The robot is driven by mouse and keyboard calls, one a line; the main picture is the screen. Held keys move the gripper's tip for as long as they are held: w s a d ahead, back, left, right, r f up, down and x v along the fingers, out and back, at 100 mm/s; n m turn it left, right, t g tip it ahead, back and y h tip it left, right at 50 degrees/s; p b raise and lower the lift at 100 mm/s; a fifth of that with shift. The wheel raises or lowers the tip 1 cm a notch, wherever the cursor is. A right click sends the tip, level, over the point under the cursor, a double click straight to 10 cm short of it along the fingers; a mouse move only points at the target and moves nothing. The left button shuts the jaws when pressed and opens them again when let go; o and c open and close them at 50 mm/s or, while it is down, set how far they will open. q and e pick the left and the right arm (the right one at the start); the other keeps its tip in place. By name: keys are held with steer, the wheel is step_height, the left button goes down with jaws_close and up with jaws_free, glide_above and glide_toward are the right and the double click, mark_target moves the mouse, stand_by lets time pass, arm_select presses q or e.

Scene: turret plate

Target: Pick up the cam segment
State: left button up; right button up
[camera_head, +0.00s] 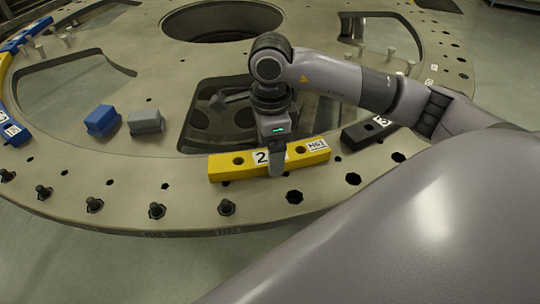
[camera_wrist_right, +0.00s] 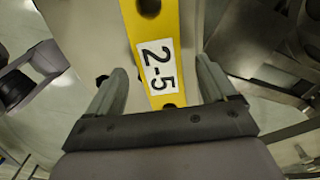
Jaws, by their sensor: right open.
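A yellow cam segment (camera_head: 226,168) with dark holes and white labels lies on the near rim of the turret plate (camera_head: 190,192). My right gripper (camera_head: 276,160) is over its middle and hides part of its label. In the right wrist view, the yellow segment (camera_wrist_right: 157,28) with the label "2-5" runs between the two fingers of my right gripper (camera_wrist_right: 163,72). The fingers are open, one on each side of the segment. I cannot tell whether either touches it. My left gripper is not in view.
A black segment (camera_head: 366,133) lies right of the yellow one. A blue block (camera_head: 102,120) and a grey block (camera_head: 146,121) sit left on the plate. Blue and yellow segments (camera_head: 14,130) line the far left rim. Bolts (camera_head: 157,210) stand along the front rim; large openings (camera_head: 205,110) cut the plate.

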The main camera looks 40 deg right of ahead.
step_height(320, 180, down, 2)
steer(key=shift+f, duration=0.1)
steer(key=c, duration=1.4)
steer(key=shift+r, duration=0.2)
